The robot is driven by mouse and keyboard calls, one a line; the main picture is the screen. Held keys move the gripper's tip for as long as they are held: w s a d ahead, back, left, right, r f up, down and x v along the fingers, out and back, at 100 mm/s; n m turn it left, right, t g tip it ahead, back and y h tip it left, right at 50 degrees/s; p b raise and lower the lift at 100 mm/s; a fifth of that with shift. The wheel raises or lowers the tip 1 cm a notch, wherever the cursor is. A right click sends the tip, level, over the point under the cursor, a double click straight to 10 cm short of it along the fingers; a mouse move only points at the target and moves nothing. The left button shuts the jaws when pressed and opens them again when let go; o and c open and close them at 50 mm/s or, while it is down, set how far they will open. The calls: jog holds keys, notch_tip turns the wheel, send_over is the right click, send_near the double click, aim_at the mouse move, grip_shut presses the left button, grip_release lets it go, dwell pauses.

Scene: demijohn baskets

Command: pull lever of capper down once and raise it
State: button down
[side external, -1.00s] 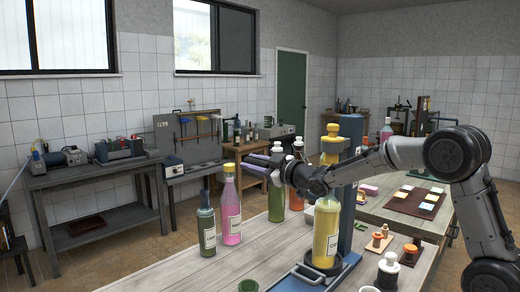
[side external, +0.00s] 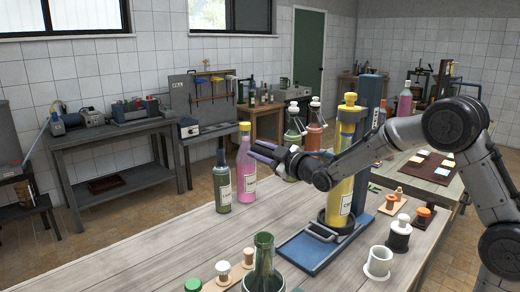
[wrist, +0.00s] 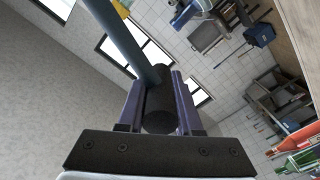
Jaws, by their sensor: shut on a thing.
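The capper is a blue stand with a flat blue base (side external: 305,252) and a tall blue column (side external: 373,95) on the wooden bench. A yellow bottle with a yellow top (side external: 347,112) stands upright in it. My gripper (side external: 265,152) is left of the yellow bottle, below its top, with purple fingers pointing left. In the wrist view, the fingers are shut around the dark cylindrical grip of the lever (wrist: 160,105). The lever's blue-grey rod (wrist: 118,38) runs up and left from the grip. In the side view the lever is hidden or too small to make out.
A dark green bottle (side external: 222,185) and a pink bottle (side external: 246,175) stand left of my gripper; green and orange bottles stand behind it. An open green bottle (side external: 263,270) is at the front edge.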

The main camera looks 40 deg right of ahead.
jog(key=shift+f, duration=0.25)
jog(key=c, duration=0.8)
grip_release()
jog(key=shift+o, duration=1)
jog(key=shift+r, duration=0.1)
jog(key=shift+s, duration=0.1)
jog(key=s, duration=1.3)
jog(key=shift+s, duration=0.3)
